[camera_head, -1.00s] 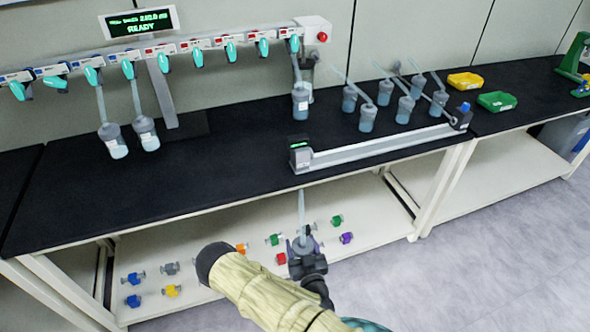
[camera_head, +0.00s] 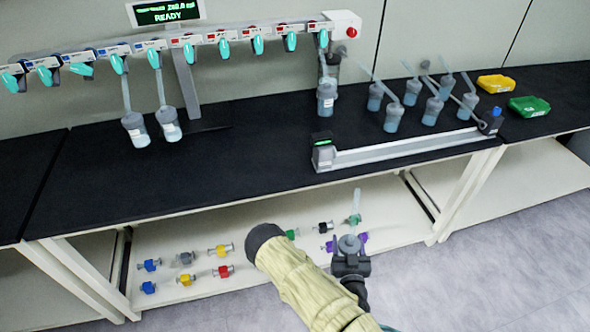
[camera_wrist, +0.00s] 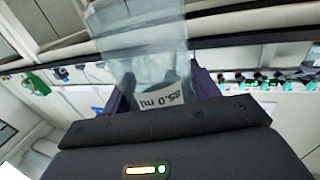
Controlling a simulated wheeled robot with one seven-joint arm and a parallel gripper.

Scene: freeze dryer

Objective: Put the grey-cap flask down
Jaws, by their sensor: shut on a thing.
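My gripper (camera_head: 351,264) is shut on a flask with a grey cap (camera_head: 349,243), held upright in front of the bench, below the level of its top. The flask's pale tube (camera_head: 357,207) points up. The black bench top (camera_head: 230,165) lies beyond my gripper. A group of similar flasks (camera_head: 393,118) stands on its right part, and another flask (camera_head: 327,100) stands near the manifold's right end.
A manifold with teal-handled valves (camera_head: 205,42) runs along the back, with two flasks (camera_head: 134,128) at its left. A long grey rail device (camera_head: 400,150) lies along the front edge. Yellow (camera_head: 496,83) and green (camera_head: 529,106) bins stand right. Coloured clamps (camera_head: 222,271) lie on the lower shelf. The bench's left-middle is clear.

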